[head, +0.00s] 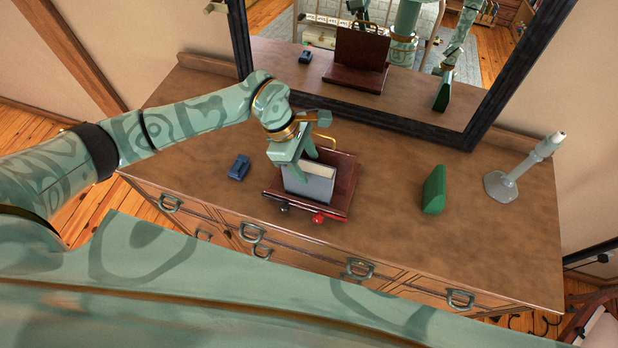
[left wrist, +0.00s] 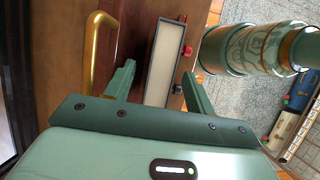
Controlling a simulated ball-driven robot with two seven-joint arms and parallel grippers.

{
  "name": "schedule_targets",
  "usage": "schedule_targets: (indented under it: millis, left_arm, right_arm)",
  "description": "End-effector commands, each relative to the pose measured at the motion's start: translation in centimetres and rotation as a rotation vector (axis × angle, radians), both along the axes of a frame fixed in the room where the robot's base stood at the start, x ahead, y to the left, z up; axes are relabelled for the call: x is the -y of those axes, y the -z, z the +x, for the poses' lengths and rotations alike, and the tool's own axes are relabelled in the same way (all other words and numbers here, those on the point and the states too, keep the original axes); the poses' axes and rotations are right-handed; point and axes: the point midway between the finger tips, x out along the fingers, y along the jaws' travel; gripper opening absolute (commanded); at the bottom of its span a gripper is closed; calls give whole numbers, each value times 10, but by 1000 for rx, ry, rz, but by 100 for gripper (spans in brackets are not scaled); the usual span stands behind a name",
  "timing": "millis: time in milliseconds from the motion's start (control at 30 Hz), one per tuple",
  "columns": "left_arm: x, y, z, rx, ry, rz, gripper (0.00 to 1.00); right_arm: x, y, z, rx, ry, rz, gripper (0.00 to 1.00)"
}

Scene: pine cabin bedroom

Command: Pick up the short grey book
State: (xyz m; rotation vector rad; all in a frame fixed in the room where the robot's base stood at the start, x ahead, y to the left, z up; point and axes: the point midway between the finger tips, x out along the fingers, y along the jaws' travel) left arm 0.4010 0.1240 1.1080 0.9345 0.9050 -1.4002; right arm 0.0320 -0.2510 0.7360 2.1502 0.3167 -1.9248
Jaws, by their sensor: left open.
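The short grey book (head: 307,187) stands upright in a dark red wooden holder (head: 344,188) on the dresser, its pale page edges facing up. The book (left wrist: 165,55) also shows in the left wrist view, with its cream pages framed by grey covers. My left gripper (head: 304,160) is open just above the book. In the left wrist view my left gripper (left wrist: 158,72) has one finger on each side of the book, with gaps visible. Whether either finger touches the book cannot be told. My right gripper is not directly in view.
The brown dresser top (head: 400,240) is mostly clear. A small blue object (head: 239,167) lies left of the holder. A green block (head: 434,190) and a grey lamp-like stand (head: 502,186) are to the right. A dark-framed mirror (head: 470,140) rises behind.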

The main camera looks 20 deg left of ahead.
Motion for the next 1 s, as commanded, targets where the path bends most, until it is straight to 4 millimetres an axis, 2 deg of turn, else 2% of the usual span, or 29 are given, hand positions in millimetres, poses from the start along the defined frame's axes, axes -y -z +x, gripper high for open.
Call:
schedule_targets:
  millis: [933, 967, 1000]
  left_arm:
    - [0, 5, 0, 0, 0, 0, 55]
    - [0, 5, 0, 0, 0, 0, 49]
    - [0, 5, 0, 0, 0, 0, 38]
  right_arm:
    - [3, 5, 6, 7, -2, -3, 0]
    - [3, 5, 6, 7, -2, -3, 0]
    - [3, 5, 6, 7, -2, -3, 0]
